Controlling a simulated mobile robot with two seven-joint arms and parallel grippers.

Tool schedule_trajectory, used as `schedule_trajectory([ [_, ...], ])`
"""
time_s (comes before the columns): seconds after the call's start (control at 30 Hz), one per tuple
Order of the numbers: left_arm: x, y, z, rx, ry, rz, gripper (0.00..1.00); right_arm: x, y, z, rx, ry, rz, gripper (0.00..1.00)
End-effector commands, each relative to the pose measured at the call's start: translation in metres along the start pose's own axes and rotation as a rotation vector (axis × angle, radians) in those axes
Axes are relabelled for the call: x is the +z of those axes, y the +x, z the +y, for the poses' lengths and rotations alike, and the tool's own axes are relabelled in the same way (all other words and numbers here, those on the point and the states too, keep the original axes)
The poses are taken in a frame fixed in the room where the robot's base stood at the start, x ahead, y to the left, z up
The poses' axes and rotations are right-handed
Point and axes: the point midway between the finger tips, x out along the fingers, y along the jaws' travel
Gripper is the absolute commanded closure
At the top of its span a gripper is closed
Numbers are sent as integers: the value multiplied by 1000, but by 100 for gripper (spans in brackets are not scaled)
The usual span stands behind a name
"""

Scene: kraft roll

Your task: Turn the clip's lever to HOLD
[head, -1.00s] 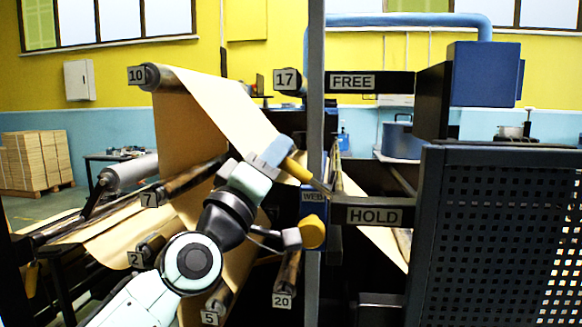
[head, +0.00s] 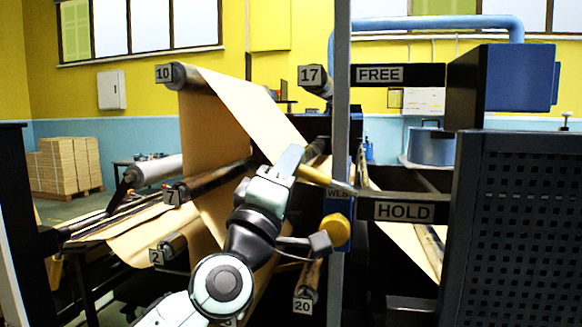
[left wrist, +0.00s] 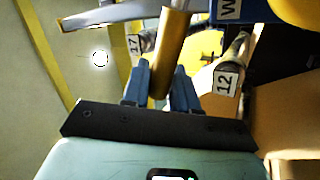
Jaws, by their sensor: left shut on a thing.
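The clip's yellow lever (head: 315,175) slants up and left from the blue clip body marked WEB (head: 339,193), beside a grey upright post. A yellow knob (head: 336,231) shows below the lever. My left gripper (head: 293,163) is shut on the lever's outer end. In the left wrist view the lever (left wrist: 173,50) runs between the two blue fingers of my left gripper (left wrist: 160,88). The HOLD plate (head: 404,211) is to the right of the clip, and the FREE plate (head: 380,74) is higher up. The lever points at neither plate. My right gripper is not in view.
A kraft paper web (head: 215,120) runs over roller 10 (head: 185,76) and down behind my left arm. Numbered rollers 7 (head: 205,182), 2 (head: 172,247) and 20 (head: 307,285) surround the arm. A dark perforated panel (head: 520,230) stands at the right.

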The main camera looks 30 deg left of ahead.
Motion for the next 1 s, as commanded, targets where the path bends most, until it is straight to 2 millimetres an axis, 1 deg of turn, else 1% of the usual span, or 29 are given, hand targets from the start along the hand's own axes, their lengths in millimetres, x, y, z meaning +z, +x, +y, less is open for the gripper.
schedule_trajectory([
  [0.03,1,0,-3,-5,-5,-2,69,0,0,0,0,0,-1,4],
  [0.07,1,0,-3,-5,-5,-2,59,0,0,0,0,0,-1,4],
  [0.1,1,0,-3,-5,-4,-3,55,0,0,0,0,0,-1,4],
  [0.37,1,0,-2,-3,-2,-3,55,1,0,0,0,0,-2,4],
  [0.47,1,-4,-2,-3,-1,-4,55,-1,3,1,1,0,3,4],
  [0.57,1,-16,-2,-3,-1,-3,55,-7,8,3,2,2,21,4],
  [0.77,1,-58,-3,-3,-1,-2,55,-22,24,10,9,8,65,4],
  [0.8,1,-67,-3,-2,-1,-2,55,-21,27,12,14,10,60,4],
  [0.9,1,-89,-3,-3,-1,-2,55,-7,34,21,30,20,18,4],
  [1.0,1,-108,-2,-3,-2,-2,55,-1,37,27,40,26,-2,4],
])
